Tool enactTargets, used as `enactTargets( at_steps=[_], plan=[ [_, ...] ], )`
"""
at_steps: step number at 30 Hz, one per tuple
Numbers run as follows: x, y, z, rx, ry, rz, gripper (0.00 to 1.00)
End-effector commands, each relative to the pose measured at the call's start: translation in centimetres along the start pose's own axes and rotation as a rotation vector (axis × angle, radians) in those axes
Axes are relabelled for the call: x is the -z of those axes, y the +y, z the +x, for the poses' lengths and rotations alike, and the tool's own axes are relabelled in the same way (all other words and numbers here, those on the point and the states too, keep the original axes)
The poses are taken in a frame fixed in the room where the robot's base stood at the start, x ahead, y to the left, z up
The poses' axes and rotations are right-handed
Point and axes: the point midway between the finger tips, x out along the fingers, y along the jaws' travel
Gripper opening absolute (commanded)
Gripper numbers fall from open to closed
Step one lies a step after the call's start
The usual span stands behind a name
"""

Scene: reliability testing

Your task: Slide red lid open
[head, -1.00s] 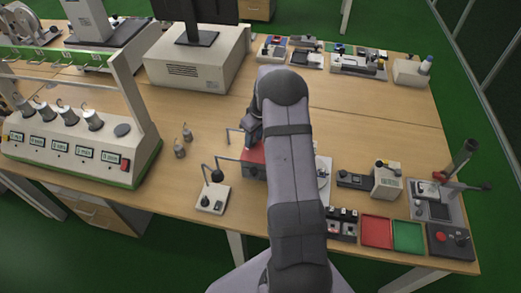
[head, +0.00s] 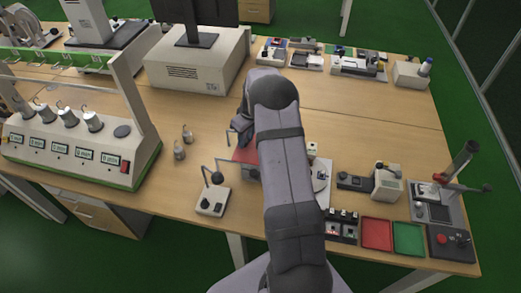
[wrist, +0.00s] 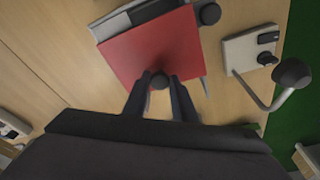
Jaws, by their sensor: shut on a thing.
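The red lid (head: 246,156) shows beside my arm in the head view, and its flat top (wrist: 150,48) fills the upper middle of the wrist view. A small dark round knob (wrist: 158,81) stands near the lid's edge. My gripper (wrist: 157,88) has its two fingers on either side of the knob and is shut on it. A grey box (wrist: 138,14) shows past the lid's far edge, with a dark strip along it. In the head view my arm hides most of the box, and the fingertips are hard to make out there.
A small white device (head: 213,201) with a bent rod and black ball stands close to the lid, also in the wrist view (wrist: 250,48). Two metal weights (head: 183,143) stand to the left. Red (head: 377,235) and green trays lie at the front right.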

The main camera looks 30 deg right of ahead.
Motion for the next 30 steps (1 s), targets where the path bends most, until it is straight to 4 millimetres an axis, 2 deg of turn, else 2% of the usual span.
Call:
enactTargets(
  at_steps=[18,30],
  plan=[
    [4.4,-2.5,0.9,-0.001,0.003,-0.002,0.14],
    [5.5,-3.2,1.1,-0.001,0.002,0.001,0.14]
  ],
)
